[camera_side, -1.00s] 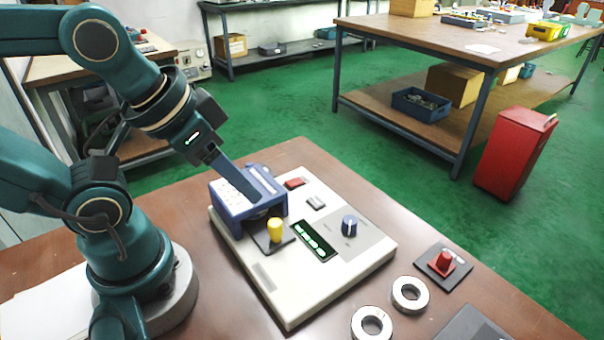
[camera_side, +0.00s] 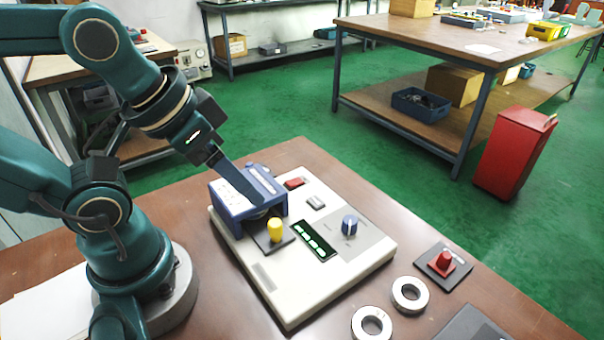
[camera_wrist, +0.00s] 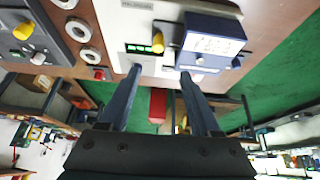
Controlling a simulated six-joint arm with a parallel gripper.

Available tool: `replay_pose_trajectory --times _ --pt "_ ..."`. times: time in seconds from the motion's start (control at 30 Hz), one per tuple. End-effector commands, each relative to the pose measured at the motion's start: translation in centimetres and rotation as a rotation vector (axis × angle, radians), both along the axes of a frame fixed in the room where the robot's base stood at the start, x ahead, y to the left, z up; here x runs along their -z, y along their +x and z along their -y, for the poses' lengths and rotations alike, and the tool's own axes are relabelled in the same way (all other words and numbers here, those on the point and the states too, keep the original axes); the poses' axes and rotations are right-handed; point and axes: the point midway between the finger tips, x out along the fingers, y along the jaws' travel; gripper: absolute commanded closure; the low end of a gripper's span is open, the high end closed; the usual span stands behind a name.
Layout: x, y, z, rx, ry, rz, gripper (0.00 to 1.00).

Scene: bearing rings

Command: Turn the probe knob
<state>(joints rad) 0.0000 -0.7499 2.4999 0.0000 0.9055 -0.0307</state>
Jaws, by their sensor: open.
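A light instrument panel (camera_side: 290,290) lies on the brown table. No readable label tells which knob is the probe knob. My gripper (camera_side: 255,198) reaches down over the blue box in the side view, its tip in front of the box. In the wrist view my gripper (camera_wrist: 160,72) has its two fingers wide apart with nothing between them. The yellow knob (camera_wrist: 158,42) and blue box (camera_wrist: 212,38) show beyond the fingertips. I cannot make out the blue knob there.
A lit display (camera_side: 313,241) sits between the yellow and blue knobs. A dark object (camera_side: 470,328) lies at the front edge.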

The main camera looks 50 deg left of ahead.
Motion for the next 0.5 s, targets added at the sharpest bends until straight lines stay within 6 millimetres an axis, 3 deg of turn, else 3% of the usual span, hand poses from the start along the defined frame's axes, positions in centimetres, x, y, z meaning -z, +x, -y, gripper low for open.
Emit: replay_pose_trajectory --times 0.17,0.3,0.5 --pt "-2.2 1.2 0.0 -0.134 -0.07 0.013 0.36" --pt "-3.9 3.3 0.2 -0.238 -0.124 -0.023 0.36" --pt "-4.9 7.1 0.9 -0.369 -0.178 -0.105 0.36"
